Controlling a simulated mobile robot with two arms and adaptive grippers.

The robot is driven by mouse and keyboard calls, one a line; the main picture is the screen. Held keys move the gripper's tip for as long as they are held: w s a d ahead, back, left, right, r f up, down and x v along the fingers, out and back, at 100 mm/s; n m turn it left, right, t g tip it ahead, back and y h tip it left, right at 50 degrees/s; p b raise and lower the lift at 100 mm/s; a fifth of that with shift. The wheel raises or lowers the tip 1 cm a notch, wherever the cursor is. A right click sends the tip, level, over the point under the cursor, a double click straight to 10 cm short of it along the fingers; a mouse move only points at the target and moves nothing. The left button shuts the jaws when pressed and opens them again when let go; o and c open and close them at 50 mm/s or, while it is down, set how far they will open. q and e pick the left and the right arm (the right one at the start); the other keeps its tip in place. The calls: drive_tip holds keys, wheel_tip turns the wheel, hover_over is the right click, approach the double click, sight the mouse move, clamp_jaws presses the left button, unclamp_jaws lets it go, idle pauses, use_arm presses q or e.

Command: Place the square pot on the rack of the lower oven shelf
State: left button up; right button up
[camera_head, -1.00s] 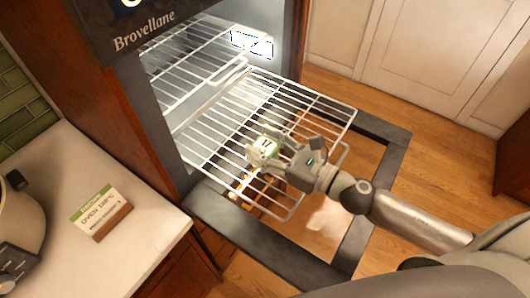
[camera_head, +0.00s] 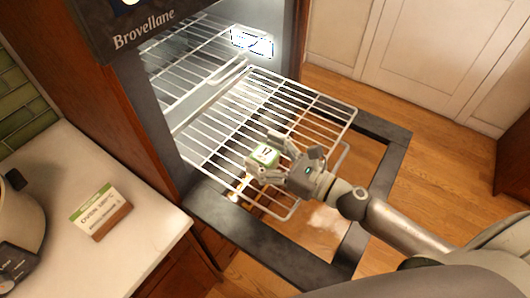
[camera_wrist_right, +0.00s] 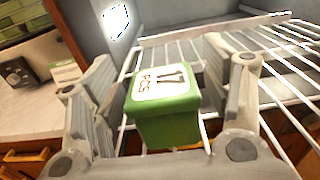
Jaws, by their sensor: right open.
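The square pot (camera_head: 264,156) is a small green box with a white top marked "17 PCS". It sits on the front part of the pulled-out lower oven rack (camera_head: 300,112), appearing to rest on its wires. My right gripper (camera_head: 264,158) is open around the pot, with one finger on each side. In the right wrist view the pot (camera_wrist_right: 167,107) stands between the spread fingers, with a visible gap at the left finger; contact with the right finger is unclear. My left gripper is not in view.
The oven door (camera_head: 379,126) is folded down under the rack. An upper rack (camera_head: 190,58) stays inside the oven. On the left counter (camera_head: 122,252) stand a sign (camera_head: 100,212) and a pale round vessel (camera_head: 20,217). Much of the lower rack is bare.

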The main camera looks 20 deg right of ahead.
drive_tip(key=shift+r, duration=0.15)
drive_tip(key=shift+s+d, duration=0.1)
drive_tip(key=shift+d, duration=0.05)
drive_tip(key=b+v, duration=0.5)
drive_tip(key=v, duration=0.5)
drive_tip(key=shift+v, duration=0.9)
